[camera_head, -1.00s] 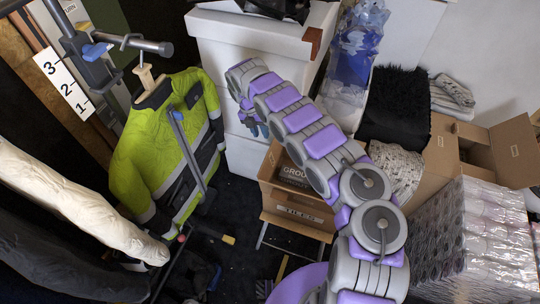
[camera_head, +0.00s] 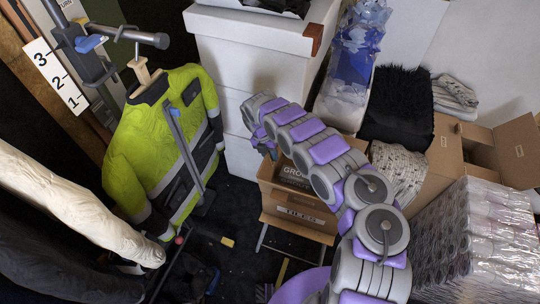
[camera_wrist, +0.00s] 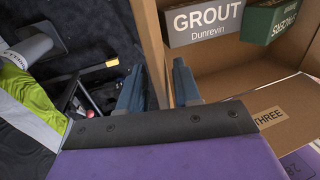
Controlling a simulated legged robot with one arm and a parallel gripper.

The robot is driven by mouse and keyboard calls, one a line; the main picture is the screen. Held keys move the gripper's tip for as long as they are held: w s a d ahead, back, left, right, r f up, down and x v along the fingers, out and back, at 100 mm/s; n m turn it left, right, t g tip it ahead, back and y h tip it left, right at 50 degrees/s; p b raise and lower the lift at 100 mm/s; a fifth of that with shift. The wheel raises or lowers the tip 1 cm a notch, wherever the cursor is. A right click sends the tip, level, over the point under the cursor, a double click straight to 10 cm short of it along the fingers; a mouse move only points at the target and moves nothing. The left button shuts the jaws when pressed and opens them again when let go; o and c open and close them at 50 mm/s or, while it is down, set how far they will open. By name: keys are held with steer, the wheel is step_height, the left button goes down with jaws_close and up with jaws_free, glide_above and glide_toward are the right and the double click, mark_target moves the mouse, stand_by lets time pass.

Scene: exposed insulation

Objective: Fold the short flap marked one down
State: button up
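An open cardboard box (camera_head: 268,200) with printing on its side stands on a low metal-legged support. In the wrist view, a narrow upright cardboard panel (camera_wrist: 151,45) at the box's edge runs between my gripper's fingers. I see no "one" mark on it, so I cannot tell if it is flap one. Another flap (camera_wrist: 290,97), labelled "THREE", lies at the right. My gripper (camera_wrist: 158,85) is open, with one finger on each side of the panel; contact is not clear. In the head view my gripper (camera_head: 268,150) is at the box's back left corner.
A grout box (camera_wrist: 206,22) and a green box (camera_wrist: 275,20) are inside the carton. A yellow-green jacket (camera_head: 160,140) hangs on a stand to the left. White boxes (camera_head: 255,50) stand behind. Wrapped rolls (camera_head: 475,235) and another open carton (camera_head: 500,150) are at the right.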

steer(key=shift+d, duration=0.2)
steer(key=shift+c, duration=0.7)
steer(key=shift+a, duration=0.15)
jaws_close()
stand_by(0.4)
